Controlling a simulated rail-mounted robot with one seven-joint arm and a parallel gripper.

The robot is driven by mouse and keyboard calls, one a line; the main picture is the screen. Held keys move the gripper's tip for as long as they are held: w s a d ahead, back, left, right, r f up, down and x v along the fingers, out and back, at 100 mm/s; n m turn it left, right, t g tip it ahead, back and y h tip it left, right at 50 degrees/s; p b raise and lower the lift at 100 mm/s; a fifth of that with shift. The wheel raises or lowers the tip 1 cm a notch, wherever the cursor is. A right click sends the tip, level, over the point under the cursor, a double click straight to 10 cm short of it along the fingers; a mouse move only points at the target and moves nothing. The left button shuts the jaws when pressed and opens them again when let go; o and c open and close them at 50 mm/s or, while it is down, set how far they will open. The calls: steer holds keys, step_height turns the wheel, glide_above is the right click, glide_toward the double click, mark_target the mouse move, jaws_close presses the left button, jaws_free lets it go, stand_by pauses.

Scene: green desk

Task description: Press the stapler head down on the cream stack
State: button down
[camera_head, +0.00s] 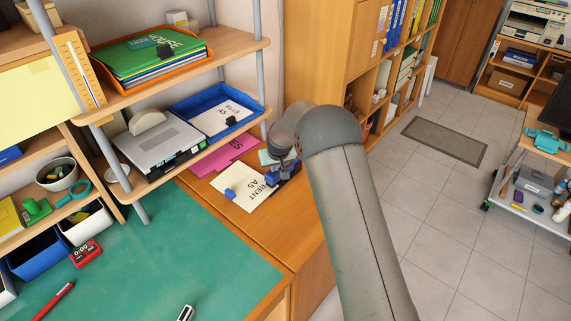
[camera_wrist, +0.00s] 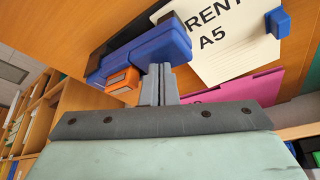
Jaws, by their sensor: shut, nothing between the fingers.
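The cream stack (camera_head: 250,196), marked RENT A5, lies on the wooden top and also shows at the upper right in the wrist view (camera_wrist: 225,62). The blue stapler (camera_head: 290,172) sits at the stack's right edge; in the wrist view its blue body (camera_wrist: 150,48) lies left of the stack. Whether its jaw overlaps the paper is unclear. My gripper (camera_wrist: 158,72) is shut and empty, with its fingertips at the stapler's blue body. I cannot tell whether they touch. In the head view my arm hides part of the stapler.
A blue block (camera_head: 229,194) sits on the cream stack's left part. A magenta sheet (camera_head: 224,156) lies behind the stack. The shelf with a blue tray (camera_head: 250,117) stands close at the left. The green desk (camera_head: 180,250) has clear room.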

steer(key=shift+s+f+b, duration=0.1)
steer(key=shift+f+b, duration=0.2)
steer(key=shift+f, duration=0.15)
steer(key=shift+r, duration=0.2)
steer(key=shift+d+r, duration=0.1)
steer(key=shift+r, duration=0.35)
steer(key=shift+w+r, duration=0.1)
steer(key=shift+w, duration=0.1)
steer(key=shift+w+r, duration=0.1)
steer(key=shift+r, duration=0.3)
step_height(320, 180, up, 7)
steer(key=p, duration=0.2)
steer(key=shift+p, duration=0.3)
stand_by(0.6)
steer(key=shift+d, duration=0.1)
